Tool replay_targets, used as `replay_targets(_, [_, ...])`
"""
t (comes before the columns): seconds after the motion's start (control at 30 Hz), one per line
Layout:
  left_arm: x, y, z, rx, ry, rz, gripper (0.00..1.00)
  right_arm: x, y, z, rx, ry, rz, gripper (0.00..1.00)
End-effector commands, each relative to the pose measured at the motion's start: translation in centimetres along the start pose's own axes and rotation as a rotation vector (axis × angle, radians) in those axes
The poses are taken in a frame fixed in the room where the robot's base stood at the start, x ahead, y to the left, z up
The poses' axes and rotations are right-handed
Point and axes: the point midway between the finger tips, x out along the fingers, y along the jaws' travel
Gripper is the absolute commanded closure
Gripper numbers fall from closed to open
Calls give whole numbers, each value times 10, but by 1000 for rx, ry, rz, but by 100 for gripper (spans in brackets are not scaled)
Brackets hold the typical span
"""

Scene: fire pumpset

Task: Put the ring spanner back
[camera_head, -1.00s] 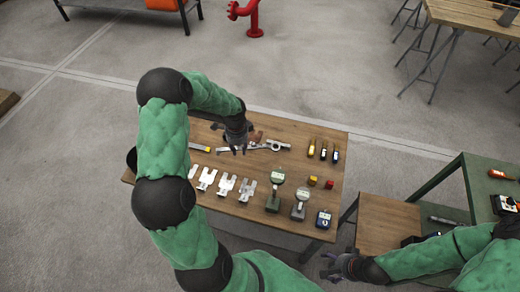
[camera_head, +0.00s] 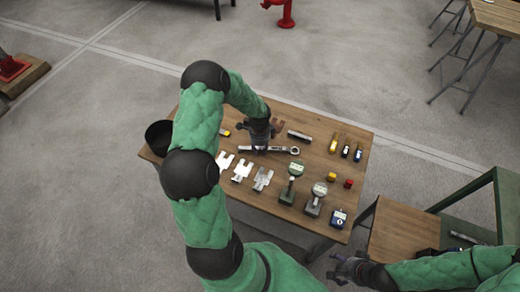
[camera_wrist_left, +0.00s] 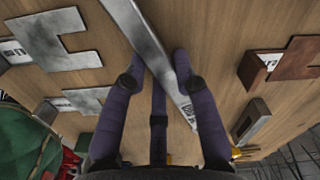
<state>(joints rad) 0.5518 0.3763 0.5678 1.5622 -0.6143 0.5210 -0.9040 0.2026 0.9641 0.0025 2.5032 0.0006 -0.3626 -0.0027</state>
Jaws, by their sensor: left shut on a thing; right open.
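The ring spanner (camera_head: 280,150) is a long silver tool with a ring at its right end, seen in the head view over the back half of the wooden table (camera_head: 318,128). My left gripper (camera_head: 258,148) is shut on its shaft, hiding part of it. In the left wrist view the spanner's flat bar (camera_wrist_left: 158,50) runs slantwise between the purple fingers of the left gripper (camera_wrist_left: 156,68). I cannot tell whether the spanner touches the tabletop. My right gripper (camera_head: 343,272) is open and empty, low at the right, off the table.
A grey bar (camera_head: 300,135) lies just behind the spanner. Silver fork plates (camera_head: 242,171) and gauges on stands (camera_head: 288,190) are in front. Yellow and dark tools (camera_head: 334,144) lie to the right. A black bin (camera_head: 160,137) stands at the left end.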

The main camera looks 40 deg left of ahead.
Motion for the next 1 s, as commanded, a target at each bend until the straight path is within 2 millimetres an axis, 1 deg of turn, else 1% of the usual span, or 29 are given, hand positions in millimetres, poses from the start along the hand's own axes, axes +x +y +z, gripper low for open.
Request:
replay_targets(0.13, [-2, -1, 0, 0, 0, -2, 100, -1, 0, 0, 0, 0, 0, 24])
replay_targets(0.27, [2, -1, 0, 0, 0, -2, 100, 1, 0, 0, 0, 1, 0, 24])
replay_targets(0.3, [2, 0, 0, 0, 0, 0, 63, 1, 0, 0, 0, 1, 0, 24])
replay_targets(0.37, [1, 0, 0, 0, 0, 0, 48, 1, 0, 0, 0, 0, 0, 24])
replay_targets(0.67, [1, 0, 0, 0, 0, -1, 48, 0, 0, 0, 0, 0, 0, 24])
replay_targets(0.77, [-3, 0, 0, 0, 0, -1, 48, -2, -1, 0, 0, 0, 0, 24])
replay_targets(0.87, [-14, -1, 0, 0, 1, -3, 48, -6, -2, 0, 0, 0, 0, 24])
replay_targets(1.0, [-40, -2, 0, 0, 0, -5, 48, -16, -6, 0, 0, 0, 0, 24])
